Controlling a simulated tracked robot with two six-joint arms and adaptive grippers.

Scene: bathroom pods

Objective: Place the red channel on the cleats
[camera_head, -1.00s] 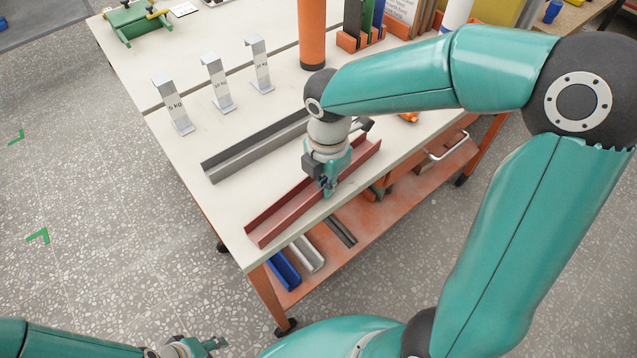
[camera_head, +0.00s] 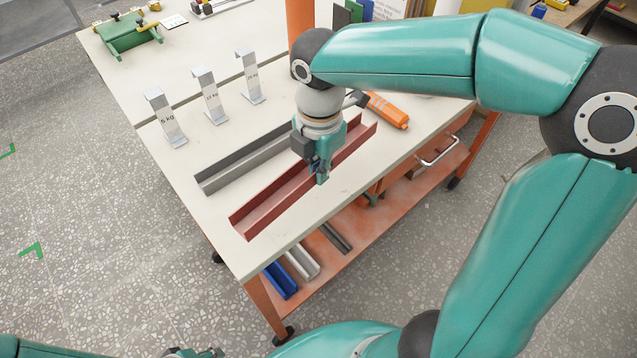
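The long red channel (camera_head: 268,210) is over the near edge of the table top (camera_head: 217,222), running from lower left to upper right, open side up. My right gripper (camera_head: 322,178) is on the near wall of the channel, around its middle, and its fingers are closed on that wall. The gripper hides part of the channel. Several bent grey metal brackets (camera_head: 166,122) with kg labels stand in a row at the left; I cannot tell if these are the cleats. My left gripper (camera_head: 200,352) is barely in view at the bottom edge, its fingers mostly cut off.
A grey channel (camera_head: 235,172) lies just behind the red one. An orange-handled tool (camera_head: 388,110) lies to the right of my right gripper. A green fixture (camera_head: 130,36) stands at the far left. The lower shelf (camera_head: 375,225) holds blue, white and dark channels.

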